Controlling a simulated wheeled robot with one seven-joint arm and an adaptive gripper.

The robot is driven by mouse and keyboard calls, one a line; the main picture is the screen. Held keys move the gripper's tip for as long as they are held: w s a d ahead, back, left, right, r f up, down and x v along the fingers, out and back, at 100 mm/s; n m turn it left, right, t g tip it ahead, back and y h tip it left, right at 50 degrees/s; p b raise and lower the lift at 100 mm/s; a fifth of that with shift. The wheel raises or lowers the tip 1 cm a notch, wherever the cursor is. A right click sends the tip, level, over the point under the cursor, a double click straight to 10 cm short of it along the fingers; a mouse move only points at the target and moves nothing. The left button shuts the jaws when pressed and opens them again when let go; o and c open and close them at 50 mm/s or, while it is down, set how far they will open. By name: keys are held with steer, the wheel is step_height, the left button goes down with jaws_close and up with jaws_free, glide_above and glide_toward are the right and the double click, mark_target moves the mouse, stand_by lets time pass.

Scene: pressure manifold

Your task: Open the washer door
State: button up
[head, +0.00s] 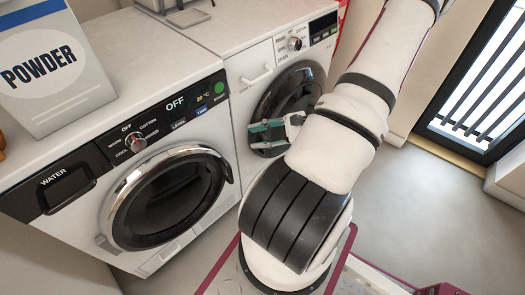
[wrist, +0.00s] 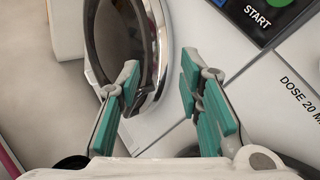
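The washer (head: 150,165) is the white machine at the left with a black control panel. Its round dark door (head: 168,200) has a chrome rim and looks shut. The door also shows at the upper left of the wrist view (wrist: 125,45). My gripper (head: 254,137) has teal finger pads and is to the right of this door in the head view. In the wrist view my gripper (wrist: 160,80) is open, with the door's right rim showing between its fingertips. I cannot tell whether a finger touches the rim. Nothing is held.
A second white machine (head: 258,98) with a dark round door (head: 285,98) stands right of the washer, partly behind my arm. A powder box (head: 58,85) stands on the washer top. The grey floor (head: 425,205) is open at the right.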

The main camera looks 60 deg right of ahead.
steer(key=s+d+f+m+t+h+b, duration=0.2)
steer(key=s+d+f+m+h+b, duration=0.15)
steer(key=f+m+h, duration=0.6)
steer(key=s+d+f+m+t+h+b, duration=0.3)
steer(key=f+m+h, duration=0.35)
steer(key=f, duration=0.55)
steer(key=shift+g+y, duration=0.4)
steer(key=shift+g, duration=0.2)
steer(key=b+x, duration=0.3)
steer(key=x, duration=0.9)
steer(key=shift+w+d+f, duration=0.2)
steer(key=shift+w+d, duration=0.1)
steer(key=shift+d, duration=0.05)
jaws_close()
